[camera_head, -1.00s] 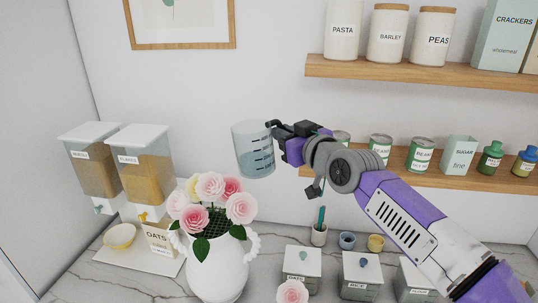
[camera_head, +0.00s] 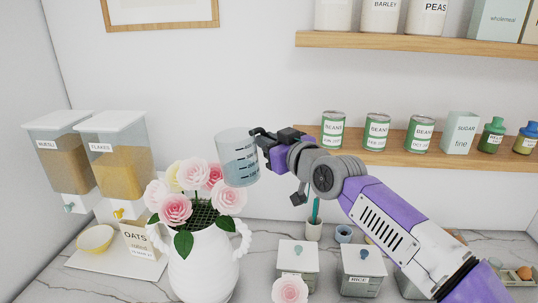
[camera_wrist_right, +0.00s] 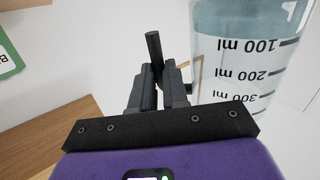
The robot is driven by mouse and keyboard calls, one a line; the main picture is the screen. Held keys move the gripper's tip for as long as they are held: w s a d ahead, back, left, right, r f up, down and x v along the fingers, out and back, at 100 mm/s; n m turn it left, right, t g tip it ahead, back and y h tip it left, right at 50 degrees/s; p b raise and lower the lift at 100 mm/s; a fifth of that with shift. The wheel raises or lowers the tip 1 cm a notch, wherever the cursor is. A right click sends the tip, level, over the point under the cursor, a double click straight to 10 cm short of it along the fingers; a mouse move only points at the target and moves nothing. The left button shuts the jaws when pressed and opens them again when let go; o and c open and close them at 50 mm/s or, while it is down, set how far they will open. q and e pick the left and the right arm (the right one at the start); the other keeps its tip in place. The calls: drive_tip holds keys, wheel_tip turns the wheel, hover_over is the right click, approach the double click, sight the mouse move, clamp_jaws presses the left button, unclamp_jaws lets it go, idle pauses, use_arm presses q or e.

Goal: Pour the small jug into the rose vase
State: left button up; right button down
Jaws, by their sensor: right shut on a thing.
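A clear measuring jug (camera_head: 238,160) with dark marks and bluish liquid is held in the air by my right gripper (camera_head: 264,138). The jug is close to upright, with a slight tilt. In the right wrist view the jug (camera_wrist_right: 250,60) fills the upper right, beside the fingers (camera_wrist_right: 158,85), which are shut on what looks like its handle. The white rose vase (camera_head: 205,265) stands on the counter below and to the left of the jug. Pink and cream roses (camera_head: 195,190) and a dark wire mesh fill its mouth. My left gripper is out of view.
Two dispensers (camera_head: 120,160) and a yellow bowl (camera_head: 95,239) stand left of the vase. Lidded canisters (camera_head: 297,257) and a loose pink rose (camera_head: 290,290) are to its right. A shelf with cans (camera_head: 376,131) is behind my right arm; another shelf (camera_head: 400,41) is above.

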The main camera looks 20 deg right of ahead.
drive_tip(key=shift+m+t, duration=0.4)
drive_tip(key=shift+t, duration=0.1)
drive_tip(key=shift+s+d+r+b, duration=0.4)
drive_tip(key=shift+s+d+r, duration=0.3)
drive_tip(key=shift+d, duration=0.25)
drive_tip(key=shift+s+d+r+b, duration=0.35)
drive_tip(key=shift+s+d+r, duration=0.35)
drive_tip(key=shift+d, duration=0.2)
